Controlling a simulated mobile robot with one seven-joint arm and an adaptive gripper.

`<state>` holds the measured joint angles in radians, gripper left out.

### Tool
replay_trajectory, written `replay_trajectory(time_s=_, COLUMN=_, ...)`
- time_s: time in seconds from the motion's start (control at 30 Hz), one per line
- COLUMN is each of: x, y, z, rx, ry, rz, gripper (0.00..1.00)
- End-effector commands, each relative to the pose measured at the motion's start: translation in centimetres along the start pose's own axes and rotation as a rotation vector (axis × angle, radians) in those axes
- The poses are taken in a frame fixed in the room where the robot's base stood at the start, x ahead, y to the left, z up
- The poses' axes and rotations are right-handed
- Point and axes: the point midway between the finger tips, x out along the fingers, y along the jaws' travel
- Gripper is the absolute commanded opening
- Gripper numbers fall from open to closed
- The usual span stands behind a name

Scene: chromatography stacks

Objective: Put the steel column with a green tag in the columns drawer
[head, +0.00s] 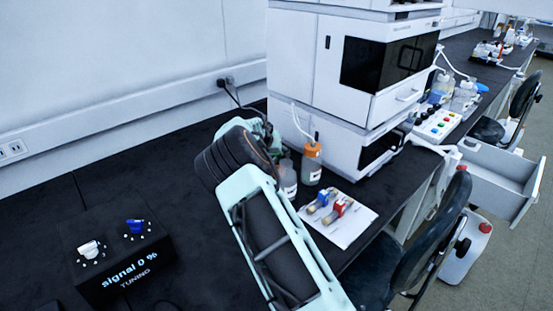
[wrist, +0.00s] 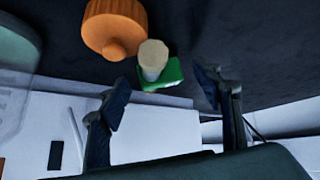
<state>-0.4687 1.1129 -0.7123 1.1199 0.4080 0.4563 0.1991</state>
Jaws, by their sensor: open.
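The column with the green tag shows in the wrist view as a pale round end (wrist: 153,54) with a green tag (wrist: 163,76) beside it. It is between and beyond the fingertips of my gripper (wrist: 162,88), which is open, with dark gaps on both sides. In the head view my arm hides this column and the gripper's fingers. An open, light grey drawer (head: 497,187) juts out below the bench at the right; no label is readable on it.
A blue-tagged column (head: 321,201) and a red-tagged column (head: 340,209) lie on a white mat (head: 348,232). An orange-capped bottle (head: 312,163) and a clear bottle (head: 288,180) stand near my arm. A white instrument stack (head: 335,70) rises behind. A chair (head: 425,240) stands before the bench.

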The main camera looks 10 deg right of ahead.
Motion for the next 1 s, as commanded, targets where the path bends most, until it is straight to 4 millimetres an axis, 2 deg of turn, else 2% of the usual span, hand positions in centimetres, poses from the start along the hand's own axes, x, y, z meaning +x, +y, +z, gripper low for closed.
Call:
replay_trajectory(time_s=0.17, x=-0.02, y=-0.03, z=-0.01, rx=0.0, ry=0.0, rz=-0.001, gripper=0.59)
replay_trajectory(time_s=0.63, x=-0.06, y=-0.05, z=-0.05, rx=0.0, ry=0.001, rz=-0.001, gripper=0.09)
replay_trajectory(time_s=1.0, x=-0.77, y=0.05, z=-0.7, rx=0.0, ry=0.002, rz=-0.001, gripper=0.09)
